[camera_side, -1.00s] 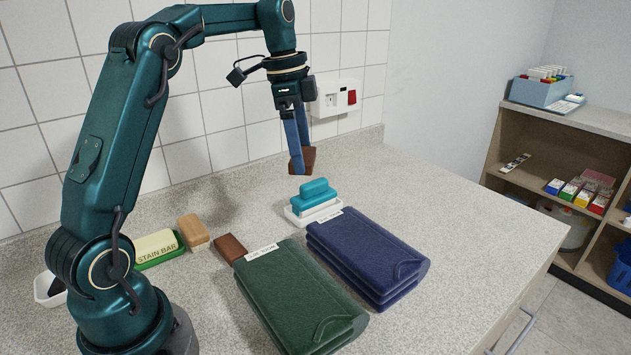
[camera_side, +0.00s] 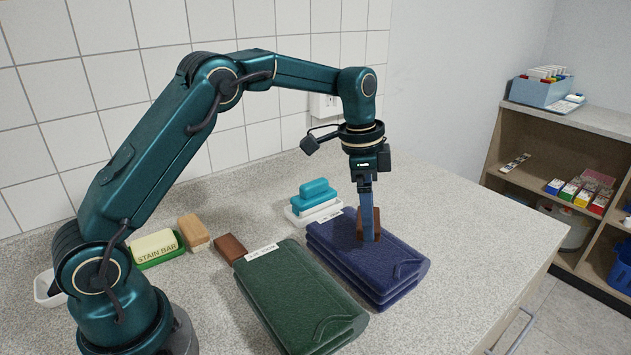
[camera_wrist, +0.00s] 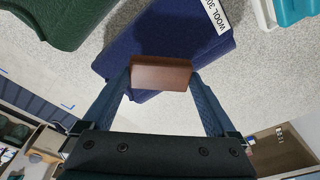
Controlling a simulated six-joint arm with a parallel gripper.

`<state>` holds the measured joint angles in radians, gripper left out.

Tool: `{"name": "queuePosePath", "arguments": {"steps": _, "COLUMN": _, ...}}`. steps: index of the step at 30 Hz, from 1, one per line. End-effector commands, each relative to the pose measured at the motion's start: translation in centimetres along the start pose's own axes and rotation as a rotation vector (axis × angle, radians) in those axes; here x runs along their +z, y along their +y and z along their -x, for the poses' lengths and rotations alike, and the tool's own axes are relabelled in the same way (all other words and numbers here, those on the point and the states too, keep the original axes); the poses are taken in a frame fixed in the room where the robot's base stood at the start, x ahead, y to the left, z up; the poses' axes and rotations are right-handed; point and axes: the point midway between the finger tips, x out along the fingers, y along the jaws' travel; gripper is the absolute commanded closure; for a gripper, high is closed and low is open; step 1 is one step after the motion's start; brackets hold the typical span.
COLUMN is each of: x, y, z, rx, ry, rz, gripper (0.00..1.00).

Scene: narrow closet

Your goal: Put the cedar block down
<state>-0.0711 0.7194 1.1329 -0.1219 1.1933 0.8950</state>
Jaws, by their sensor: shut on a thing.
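My gripper (camera_side: 369,238) is shut on a reddish-brown block, which I take as the cedar block (camera_wrist: 161,74). In the wrist view the block lies crosswise between the two blue fingertips. In the side view the held block (camera_side: 374,222) is over the right half of the folded navy stack (camera_side: 330,237), partly hidden by a finger. It is at or just above the top layer; I cannot tell whether it touches. The stack has a white label, partly readable as "WOOL 30" in the wrist view (camera_wrist: 216,14).
A folded green stack (camera_side: 300,295) lies left of the navy one. A dark brown block (camera_side: 230,247), a tan block (camera_side: 194,232) and a stain bar in a green dish (camera_side: 157,248) stand further left. The counter is clear to the right.

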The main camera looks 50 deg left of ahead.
Motion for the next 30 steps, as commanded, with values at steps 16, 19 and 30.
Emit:
{"name": "queuePosePath", "arguments": {"steps": 16, "x": 0.4, "y": 0.0, "z": -2.5, "rx": 0.001, "ry": 0.0, "rz": -0.001, "gripper": 0.61}}
{"name": "queuePosePath", "arguments": {"steps": 19, "x": 0.4, "y": 0.0, "z": -2.5, "rx": 0.0, "ry": 0.0, "rz": -0.001, "gripper": 0.0}}
{"name": "queuePosePath", "arguments": {"steps": 30, "x": 0.3, "y": -0.1, "z": -1.3, "rx": -0.003, "ry": 0.003, "rz": -0.001, "gripper": 0.0}}
